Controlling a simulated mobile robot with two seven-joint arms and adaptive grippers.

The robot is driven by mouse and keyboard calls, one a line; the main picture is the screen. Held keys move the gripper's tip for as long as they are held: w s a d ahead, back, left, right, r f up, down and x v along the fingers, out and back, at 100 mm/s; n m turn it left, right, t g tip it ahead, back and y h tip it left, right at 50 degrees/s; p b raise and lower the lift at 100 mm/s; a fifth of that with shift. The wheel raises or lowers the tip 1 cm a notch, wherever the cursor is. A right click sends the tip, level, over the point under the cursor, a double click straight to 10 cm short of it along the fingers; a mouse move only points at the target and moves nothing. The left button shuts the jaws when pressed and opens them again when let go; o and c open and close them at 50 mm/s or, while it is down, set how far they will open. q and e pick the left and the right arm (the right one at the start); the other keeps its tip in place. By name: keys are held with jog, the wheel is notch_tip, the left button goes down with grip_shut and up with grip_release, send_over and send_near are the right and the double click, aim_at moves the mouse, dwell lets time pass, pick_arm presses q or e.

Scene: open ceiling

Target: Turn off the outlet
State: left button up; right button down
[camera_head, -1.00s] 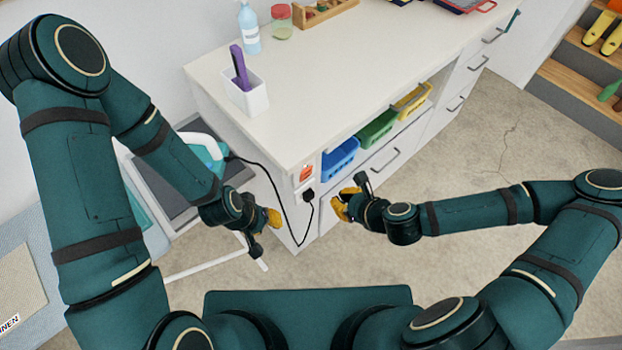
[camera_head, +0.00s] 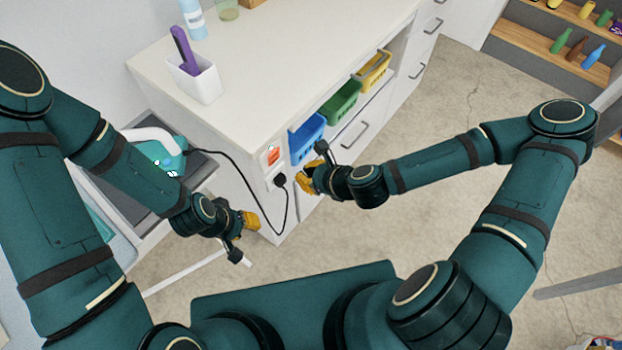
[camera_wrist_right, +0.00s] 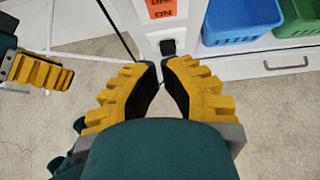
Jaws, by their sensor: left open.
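The outlet (camera_head: 271,169) is a white panel on the end of the cabinet, with an orange-red switch (camera_head: 273,155) above a plugged-in black plug (camera_head: 280,180). In the right wrist view the switch (camera_wrist_right: 160,8) is cut by the top edge and shows "ON" lettering, with the plug (camera_wrist_right: 168,47) below. My right gripper (camera_head: 308,180) is just right of the plug; in its wrist view the yellow fingertips (camera_wrist_right: 160,66) nearly meet below the plug, with nothing visible between them. My left gripper (camera_head: 250,222) is open and empty, lower left of the outlet.
A black cord (camera_head: 240,175) runs from the plug to a teal-and-white appliance (camera_head: 160,155) at left. Blue (camera_head: 306,138), green (camera_head: 340,102) and yellow (camera_head: 373,72) bins sit in the cabinet's open shelf. A white holder (camera_head: 195,80) stands on the countertop (camera_head: 270,60).

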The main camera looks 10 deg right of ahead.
aim_at(272, 160)
jog(key=b+x, duration=0.1)
jog(key=x, duration=0.2)
jog(key=r+b+x, duration=0.1)
jog(key=b+x, duration=0.1)
jog(key=x, duration=0.1)
jog(key=w+a+b+x, duration=0.1)
jog(key=x, duration=0.2)
jog(key=shift+s+r, duration=0.1)
jog(key=shift+r, duration=0.25)
jog(key=shift+w+a+r+b, duration=0.1)
jog(key=shift+w+a+b, duration=0.2)
jog(key=shift+w, duration=0.1)
jog(key=p, duration=0.1)
jog(key=r+p, duration=0.1)
jog(key=p, duration=0.1)
jog(key=shift+w+a+g, duration=0.25)
jog(key=shift+w+g, duration=0.05)
jog(key=shift+f+h, duration=0.3)
jog(key=shift+f, duration=0.1)
